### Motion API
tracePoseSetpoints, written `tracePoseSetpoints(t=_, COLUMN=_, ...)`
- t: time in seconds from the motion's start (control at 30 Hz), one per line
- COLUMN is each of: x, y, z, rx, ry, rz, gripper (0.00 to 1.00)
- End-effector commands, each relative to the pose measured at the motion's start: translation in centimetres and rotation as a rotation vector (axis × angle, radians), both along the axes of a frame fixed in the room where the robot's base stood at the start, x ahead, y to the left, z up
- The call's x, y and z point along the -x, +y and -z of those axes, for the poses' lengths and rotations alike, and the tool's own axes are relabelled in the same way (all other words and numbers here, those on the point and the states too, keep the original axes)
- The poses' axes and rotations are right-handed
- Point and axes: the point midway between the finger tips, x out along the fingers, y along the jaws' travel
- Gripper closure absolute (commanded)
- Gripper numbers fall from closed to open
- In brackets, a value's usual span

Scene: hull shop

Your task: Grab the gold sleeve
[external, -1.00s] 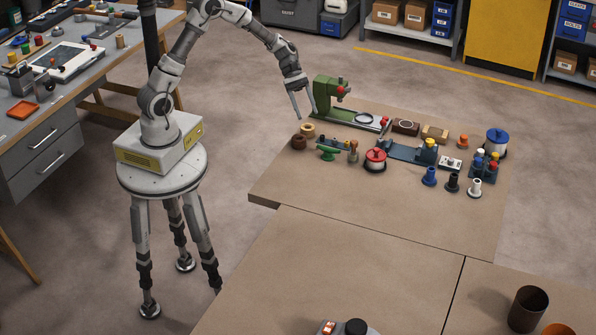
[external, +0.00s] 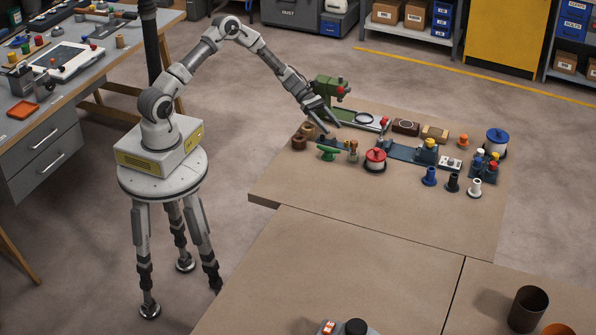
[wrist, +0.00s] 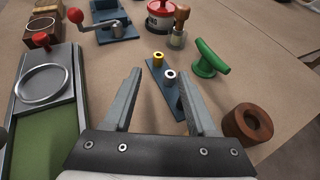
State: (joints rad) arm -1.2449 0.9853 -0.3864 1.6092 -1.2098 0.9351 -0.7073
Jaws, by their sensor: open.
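The gold sleeve (wrist: 158,57) is a small yellow ring-topped piece at the far end of a narrow blue strip (wrist: 153,69) on the table. A silver sleeve (wrist: 170,76) stands on the same strip, closer to me. My gripper (wrist: 162,72) is open and empty, its fingers pointing along the strip. In the wrist view, the gold sleeve shows beyond and between the fingertips, and the silver one between them. In the external view, my gripper (external: 333,124) is low over the table's far left; the sleeve is too small to make out there.
A brown ring (wrist: 247,123) and a green cleat-like piece (wrist: 211,57) are to the right in the wrist view. A green press (wrist: 45,100) is to the left. A red-lidded pot (wrist: 166,12) and wooden-handled tool (wrist: 180,24) stand beyond. The table's front (external: 390,215) is clear.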

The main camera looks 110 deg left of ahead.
Motion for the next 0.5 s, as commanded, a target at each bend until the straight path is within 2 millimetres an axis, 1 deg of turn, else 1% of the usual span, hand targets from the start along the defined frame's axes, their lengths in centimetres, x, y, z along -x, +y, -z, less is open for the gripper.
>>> tracePoseSetpoints(t=0.03, x=-0.7, y=-0.4, z=0.4, rx=0.0, ry=-0.001, rz=0.001, gripper=0.43)
tracePoseSetpoints(t=0.1, x=-1.4, y=-0.7, z=0.7, rx=0.001, ry=-0.001, rz=0.001, gripper=0.43)
tracePoseSetpoints(t=0.37, x=-2.7, y=-1.2, z=1.1, rx=0.0, ry=-0.001, rz=0.0, gripper=0.43)
tracePoseSetpoints(t=0.5, x=-4.4, y=-1.9, z=1.7, rx=-0.001, ry=-0.001, rz=0.003, gripper=0.43)
